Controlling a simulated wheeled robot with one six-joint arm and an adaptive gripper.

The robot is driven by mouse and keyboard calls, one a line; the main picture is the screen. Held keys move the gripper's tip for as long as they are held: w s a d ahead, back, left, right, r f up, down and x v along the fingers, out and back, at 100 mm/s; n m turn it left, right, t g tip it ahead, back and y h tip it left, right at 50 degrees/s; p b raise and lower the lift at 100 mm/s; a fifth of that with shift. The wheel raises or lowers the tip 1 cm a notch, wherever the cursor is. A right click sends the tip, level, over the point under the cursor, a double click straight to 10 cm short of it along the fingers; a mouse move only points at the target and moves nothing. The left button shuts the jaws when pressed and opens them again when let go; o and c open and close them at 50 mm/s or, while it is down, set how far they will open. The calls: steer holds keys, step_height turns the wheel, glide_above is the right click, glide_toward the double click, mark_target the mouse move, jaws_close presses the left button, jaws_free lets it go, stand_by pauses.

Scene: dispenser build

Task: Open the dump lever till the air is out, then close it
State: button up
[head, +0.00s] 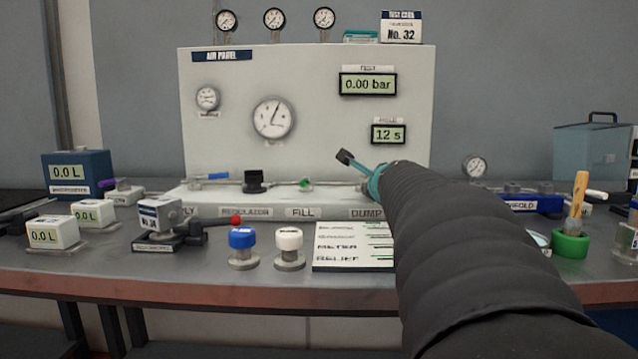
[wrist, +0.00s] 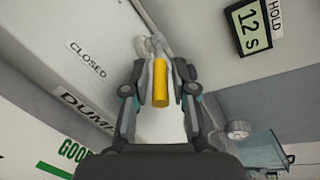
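The dump lever (wrist: 160,86) has a yellow handle and shows in the wrist view between the two fingers of my gripper (wrist: 162,75). The fingers stand close on either side of it; whether both press on it is not clear. A grey valve body (wrist: 150,45) sits beyond the handle. A CLOSED label (wrist: 85,60) and the DUMP label (wrist: 85,108) are on the panel to the left. In the head view my arm hides the lever, above the DUMP label (head: 367,212). The TEST display (head: 368,84) reads 0.00 bar.
The HOLD display (head: 388,134) reads 12 s. The air panel (head: 330,120) carries a blue supply lever (head: 212,176), a black regulator knob (head: 254,181) and a green fill part (head: 305,184). Blue (head: 242,240) and white (head: 289,240) capped parts stand in front.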

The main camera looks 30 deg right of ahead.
steer(key=shift+a, duration=0.1)
steer(key=v, duration=0.7)
steer(key=shift+s, duration=0.2)
